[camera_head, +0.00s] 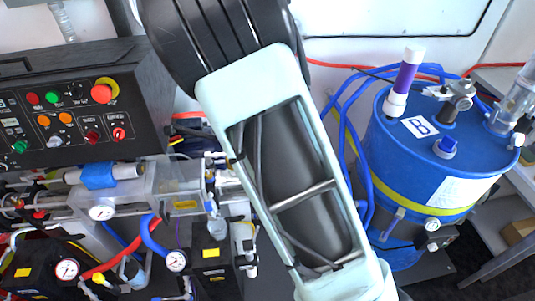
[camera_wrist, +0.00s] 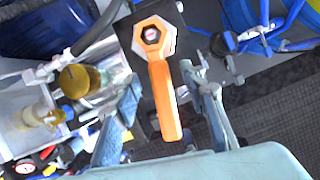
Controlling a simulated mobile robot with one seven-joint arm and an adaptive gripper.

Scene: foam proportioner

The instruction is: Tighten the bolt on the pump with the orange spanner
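The orange spanner (camera_wrist: 165,100) is in the wrist view. Its ring end, with a pale hexagonal face, points up the picture, and its handle runs down towards my gripper. A small red and pale spot shows inside the dark ring opening; I cannot tell whether it is the bolt. My gripper (camera_wrist: 160,78) is open, with one finger on each side of the handle and gaps visible between. A dark block (camera_wrist: 192,50) is behind the spanner. The head view shows neither the spanner nor my gripper; I cannot pick out the pump bolt.
In the head view, a black control panel (camera_head: 65,110) and pipework with gauges (camera_head: 175,260) stand at left. A blue drum (camera_head: 385,145) with a yellow band and blue hoses stands at right. My arm covers the middle. Yellowish fittings (camera_wrist: 80,80) lie left of the spanner in the wrist view.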

